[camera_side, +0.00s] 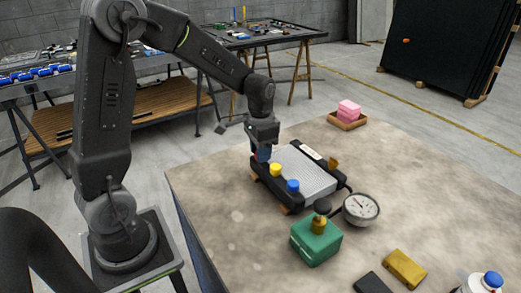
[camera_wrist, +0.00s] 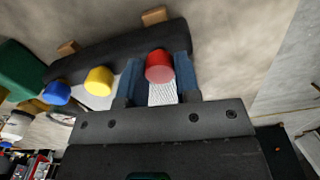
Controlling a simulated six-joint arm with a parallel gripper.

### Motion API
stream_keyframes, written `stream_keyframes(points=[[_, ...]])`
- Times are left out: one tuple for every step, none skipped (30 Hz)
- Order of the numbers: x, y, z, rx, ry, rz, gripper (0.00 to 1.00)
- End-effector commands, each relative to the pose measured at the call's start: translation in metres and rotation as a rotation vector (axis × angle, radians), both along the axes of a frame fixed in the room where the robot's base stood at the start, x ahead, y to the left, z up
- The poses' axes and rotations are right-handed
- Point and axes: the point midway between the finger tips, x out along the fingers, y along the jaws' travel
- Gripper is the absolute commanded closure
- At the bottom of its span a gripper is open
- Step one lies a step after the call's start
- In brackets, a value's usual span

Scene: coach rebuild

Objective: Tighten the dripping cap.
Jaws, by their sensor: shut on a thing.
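A radiator with a silver core (camera_side: 308,182) and black end tanks lies on the workbench. Its near tank (camera_wrist: 115,58) carries a row of caps: a blue cap (camera_side: 293,186), a yellow cap (camera_side: 275,169) and a red cap (camera_wrist: 160,66). The blue cap (camera_wrist: 57,93) and yellow cap (camera_wrist: 98,81) also show in the wrist view. My gripper (camera_side: 263,154) is at the tank's far-left end, pointing down. In the wrist view its blue fingers (camera_wrist: 159,72) are shut on the red cap, one on each side. The red cap is hidden in the side view. I see no drip.
A round gauge (camera_side: 361,208) and a green block (camera_side: 316,243) with a brass fitting stand beside the radiator. A brass block (camera_side: 405,269), a dark block (camera_side: 373,283) and a blue-capped bottle (camera_side: 484,284) are in front. A wooden tray (camera_side: 346,123) holds pink sponges behind.

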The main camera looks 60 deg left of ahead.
Motion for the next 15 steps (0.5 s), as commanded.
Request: stream_keyframes(points=[[0.0002, 0.0000, 0.0006, 0.000, -0.001, -0.020, 0.93], [0.0002, 0.0000, 0.0006, 0.000, -0.001, -0.031, 0.93], [0.0002, 0.0000, 0.0006, 0.000, -0.001, -0.044, 0.93], [0.0002, 0.0000, 0.0006, 0.000, -0.001, -0.054, 0.93], [0.0002, 0.0000, 0.0006, 0.000, -0.001, -0.061, 0.93], [0.0002, 0.0000, 0.0006, 0.000, -0.001, -0.069, 0.93], [0.0002, 0.0000, 0.0006, 0.000, -0.001, -0.075, 0.93], [0.0002, 0.0000, 0.0006, 0.000, -0.001, -0.080, 0.93], [0.0002, 0.0000, 0.0006, 0.000, -0.001, -0.085, 0.93], [0.0002, 0.0000, 0.0006, 0.000, -0.001, -0.088, 0.93], [0.0002, 0.0000, 0.0006, 0.000, -0.001, -0.090, 0.93], [0.0002, 0.0000, 0.0006, 0.000, -0.001, -0.092, 0.93], [0.0002, 0.0000, 0.0006, 0.000, -0.001, -0.093, 0.93], [0.0002, 0.0000, 0.0006, 0.000, -0.001, -0.093, 0.93], [0.0002, 0.0000, 0.0006, 0.000, -0.001, -0.094, 0.93]])
